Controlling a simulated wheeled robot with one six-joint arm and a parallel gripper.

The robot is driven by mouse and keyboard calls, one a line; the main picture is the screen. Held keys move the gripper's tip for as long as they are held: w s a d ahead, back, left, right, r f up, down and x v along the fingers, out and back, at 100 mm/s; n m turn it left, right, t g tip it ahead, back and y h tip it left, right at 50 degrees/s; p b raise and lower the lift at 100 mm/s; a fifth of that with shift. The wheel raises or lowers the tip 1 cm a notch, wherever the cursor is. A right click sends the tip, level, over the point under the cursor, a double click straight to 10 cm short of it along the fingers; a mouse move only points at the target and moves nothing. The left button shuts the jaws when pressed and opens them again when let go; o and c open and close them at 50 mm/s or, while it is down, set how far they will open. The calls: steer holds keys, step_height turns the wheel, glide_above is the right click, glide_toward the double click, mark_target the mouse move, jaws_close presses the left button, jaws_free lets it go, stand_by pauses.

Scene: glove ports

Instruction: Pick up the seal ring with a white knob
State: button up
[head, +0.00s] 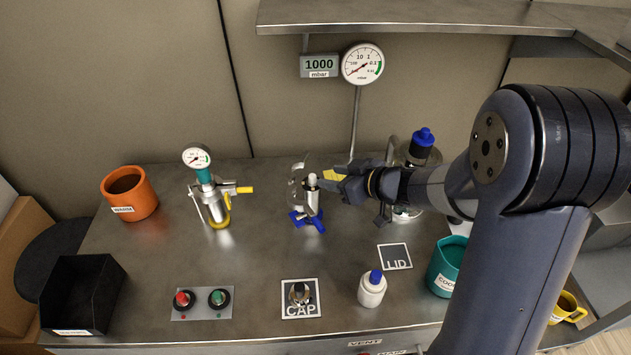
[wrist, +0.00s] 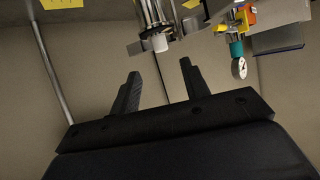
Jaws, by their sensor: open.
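A white knob (head: 312,179) tops a pale upright cylinder on a blue-footed stand (head: 307,221) near the middle of the bench. A clear curved piece (head: 294,184) shows just left of it; I cannot make out the seal ring's outline. My gripper (head: 332,183) reaches in from the right, its fingertips close to the knob. In the wrist view the gripper (wrist: 159,70) is open, with nothing between its fingers. The white knob (wrist: 160,43) is seen there beyond the fingertips, on a shiny metal part.
A gauge on a post (head: 362,63) stands behind. A valve with a gauge (head: 211,192) and an orange pot (head: 129,193) are at left. A blue-topped vessel (head: 421,147) stands behind my arm. A white bottle (head: 372,289) is in front. Bare bench lies left of the stand.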

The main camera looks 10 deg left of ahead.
mark_target(314, 177)
steer(key=x, duration=0.6)
steer(key=shift+s+a+f+b, duration=0.15)
steer(key=shift+f+b, duration=0.25)
steer(key=shift+c, duration=0.2)
jaws_close()
